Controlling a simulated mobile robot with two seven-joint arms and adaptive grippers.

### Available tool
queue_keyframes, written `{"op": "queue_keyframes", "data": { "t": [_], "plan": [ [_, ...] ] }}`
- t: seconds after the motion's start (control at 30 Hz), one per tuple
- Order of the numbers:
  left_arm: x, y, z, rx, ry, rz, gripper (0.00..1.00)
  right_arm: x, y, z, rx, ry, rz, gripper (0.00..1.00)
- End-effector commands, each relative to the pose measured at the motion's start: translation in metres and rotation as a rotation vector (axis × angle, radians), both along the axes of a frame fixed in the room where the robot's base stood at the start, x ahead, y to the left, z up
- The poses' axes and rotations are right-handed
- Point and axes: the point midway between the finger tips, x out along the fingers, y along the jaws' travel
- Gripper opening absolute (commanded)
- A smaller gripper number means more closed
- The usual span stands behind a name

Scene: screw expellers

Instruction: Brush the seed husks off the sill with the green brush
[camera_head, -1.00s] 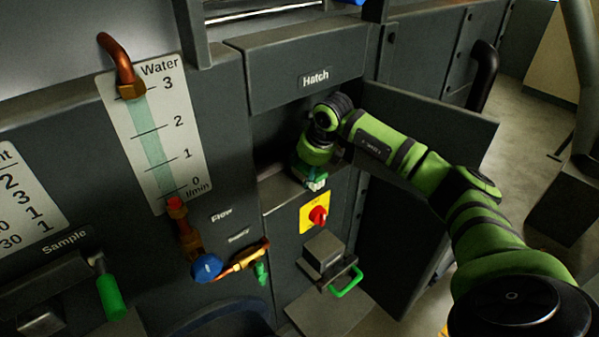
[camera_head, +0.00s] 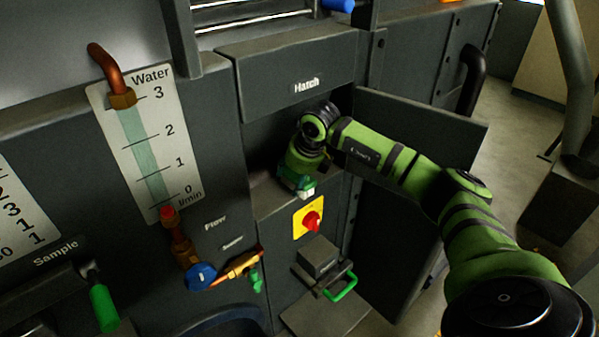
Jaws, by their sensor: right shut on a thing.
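The hatch opening (camera_head: 266,145) is a dark recess under the "Hatch" label, with its door (camera_head: 425,118) swung open to the right. The sill (camera_head: 268,199) is the grey ledge at its lower edge. My right gripper (camera_head: 297,176) points down at the sill and is shut on the green brush (camera_head: 294,184). Pale bristles show below the brush's green body, at or just above the sill's front edge; contact is unclear. The gripper and brush cover part of the sill. I cannot make out husks. My left gripper is not in view.
A red knob (camera_head: 313,221) on a yellow plate sits just below the sill. Below it is a box with a green handle (camera_head: 341,287). To the left are the water gauge (camera_head: 150,140), a blue valve knob (camera_head: 201,276) and a green sample handle (camera_head: 104,308).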

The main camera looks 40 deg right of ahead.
Motion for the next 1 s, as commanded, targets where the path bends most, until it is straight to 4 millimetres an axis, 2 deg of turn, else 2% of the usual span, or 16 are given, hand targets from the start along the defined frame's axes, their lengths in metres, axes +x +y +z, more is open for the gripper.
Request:
{"op": "queue_keyframes", "data": {
  "t": [0.5, 0.87, 1.0],
  "plan": [
    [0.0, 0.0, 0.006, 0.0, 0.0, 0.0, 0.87, -0.004, 0.035, -0.001, 0.001, 0.006, 0.003, 0.25],
    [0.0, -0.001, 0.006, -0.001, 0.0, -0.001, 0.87, -0.004, 0.037, -0.001, 0.001, 0.005, 0.0, 0.25],
    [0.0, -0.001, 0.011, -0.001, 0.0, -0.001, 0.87, -0.004, 0.037, 0.006, 0.001, 0.004, 0.0, 0.25]
  ]
}}
